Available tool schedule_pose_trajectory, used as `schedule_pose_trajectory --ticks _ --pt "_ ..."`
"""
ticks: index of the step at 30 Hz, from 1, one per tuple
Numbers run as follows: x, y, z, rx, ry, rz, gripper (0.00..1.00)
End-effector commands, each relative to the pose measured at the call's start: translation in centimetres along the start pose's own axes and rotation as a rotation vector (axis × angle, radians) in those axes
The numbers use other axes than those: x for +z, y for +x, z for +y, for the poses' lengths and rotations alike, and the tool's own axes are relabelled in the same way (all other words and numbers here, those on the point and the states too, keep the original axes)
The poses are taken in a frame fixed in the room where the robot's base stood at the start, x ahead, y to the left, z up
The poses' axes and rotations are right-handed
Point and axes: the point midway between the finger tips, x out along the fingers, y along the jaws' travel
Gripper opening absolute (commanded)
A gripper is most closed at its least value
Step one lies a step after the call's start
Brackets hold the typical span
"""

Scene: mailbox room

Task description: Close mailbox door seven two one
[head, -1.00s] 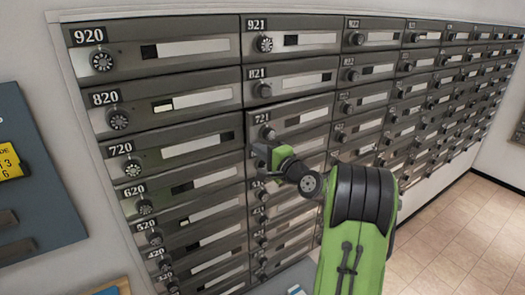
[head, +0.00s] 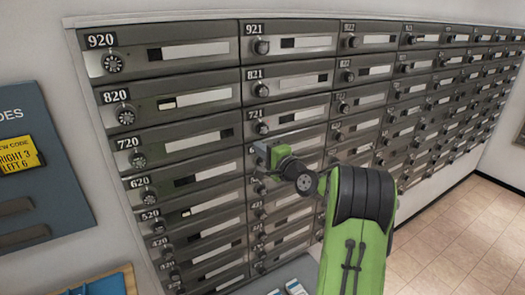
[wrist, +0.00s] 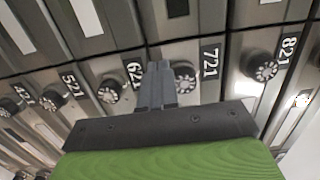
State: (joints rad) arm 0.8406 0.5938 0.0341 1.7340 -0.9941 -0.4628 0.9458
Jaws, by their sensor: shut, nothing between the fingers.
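Mailbox door 721 (head: 290,117) is a grey door with a dial and a pale label strip, in the second column below 821. It looks flush with its neighbours in the head view, though a small gap could not be made out. In the wrist view its dial (wrist: 185,80) is just right of my fingertips, partly behind them. My gripper (wrist: 158,72) is shut and empty, its fingers pointing at the mailbox front between the 621 and 721 dials. In the head view my gripper (head: 258,150) is just below door 721; I cannot tell whether it touches.
Door 821 (head: 290,84) is above and door 720 (head: 180,144) is to the left, both looking shut. Dial 621 (wrist: 110,91) is close left of my fingers in the wrist view. A blue-grey board (head: 35,185) hangs at the left. Tiled floor (head: 460,235) is open at the right.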

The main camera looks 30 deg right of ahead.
Motion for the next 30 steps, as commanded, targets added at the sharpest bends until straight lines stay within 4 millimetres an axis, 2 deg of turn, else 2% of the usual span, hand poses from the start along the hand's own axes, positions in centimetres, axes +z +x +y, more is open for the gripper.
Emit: schedule_pose_trajectory --ticks 1,15,19,25,26,28,29,30 --pt "-0.1 -1.0 0.2 0.001 -0.001 0.005 0.00" --pt "0.5 -9.0 0.3 0.003 0.001 0.008 0.00" --pt "0.7 -9.8 0.2 0.004 0.001 0.005 0.00" --pt "0.8 -9.8 0.1 0.006 -0.003 0.001 0.00" --pt "1.3 -9.7 0.1 0.013 -0.015 -0.007 0.00" --pt "3.8 -9.1 0.1 0.061 -0.087 -0.055 0.00" --pt "5.6 -8.9 0.2 0.097 -0.139 -0.091 0.00" --pt "8.7 -8.8 0.5 0.158 -0.234 -0.151 0.00"
